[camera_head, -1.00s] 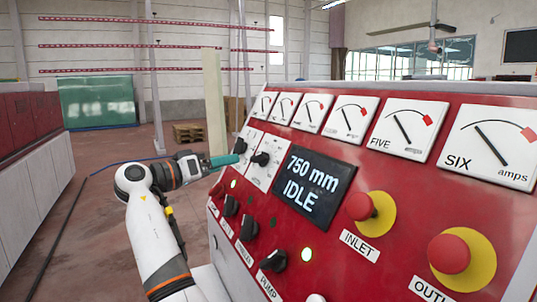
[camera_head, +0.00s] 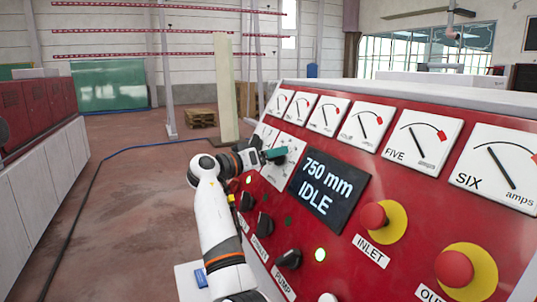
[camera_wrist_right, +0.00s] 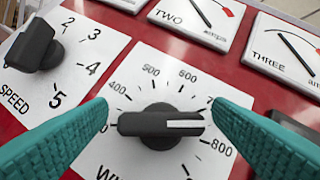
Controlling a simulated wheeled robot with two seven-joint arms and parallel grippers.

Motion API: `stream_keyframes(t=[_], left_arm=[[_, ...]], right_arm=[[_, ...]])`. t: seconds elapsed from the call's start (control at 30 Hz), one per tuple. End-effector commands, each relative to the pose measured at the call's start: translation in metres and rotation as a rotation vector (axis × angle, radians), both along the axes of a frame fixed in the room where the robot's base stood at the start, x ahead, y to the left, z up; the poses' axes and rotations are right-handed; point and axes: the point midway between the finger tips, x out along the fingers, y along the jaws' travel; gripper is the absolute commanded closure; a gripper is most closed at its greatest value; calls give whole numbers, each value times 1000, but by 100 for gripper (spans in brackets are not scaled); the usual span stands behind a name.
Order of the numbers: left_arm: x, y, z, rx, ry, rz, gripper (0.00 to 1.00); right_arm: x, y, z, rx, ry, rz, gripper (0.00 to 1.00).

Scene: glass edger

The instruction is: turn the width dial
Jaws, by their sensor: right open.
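The width dial (camera_wrist_right: 160,126) is a black knob on a white plate marked with numbers. Its white mark points right, just above 800 in the right wrist view. My right gripper (camera_wrist_right: 160,108) is open, with one teal finger on each side of the knob. Gaps show between the fingers and the knob. In the head view my right gripper (camera_head: 278,154) is at the dial plate (camera_head: 297,146) and hides part of it. The display (camera_head: 326,188) reads 750 mm and IDLE. My left gripper is not in view.
Gauges (camera_head: 422,138) line the panel's top. Red inlet (camera_head: 374,216) and outlet (camera_head: 453,269) buttons and black switches (camera_head: 265,223) lie lower. Open floor (camera_head: 130,220) is to the left.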

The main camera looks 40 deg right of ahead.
Motion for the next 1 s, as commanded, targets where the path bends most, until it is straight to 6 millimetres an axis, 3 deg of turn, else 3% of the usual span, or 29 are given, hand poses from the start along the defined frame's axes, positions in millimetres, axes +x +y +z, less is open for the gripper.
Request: stream_keyframes(t=[0.07,0.33,0.67,1.0], left_arm=[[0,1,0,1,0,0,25],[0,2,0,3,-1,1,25],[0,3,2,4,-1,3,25],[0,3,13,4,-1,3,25]], right_arm=[[0,0,0,0,0,0,25],[0,0,0,0,0,0,70],[0,1,0,12,34,22,70],[-1,1,4,72,220,134,70]])
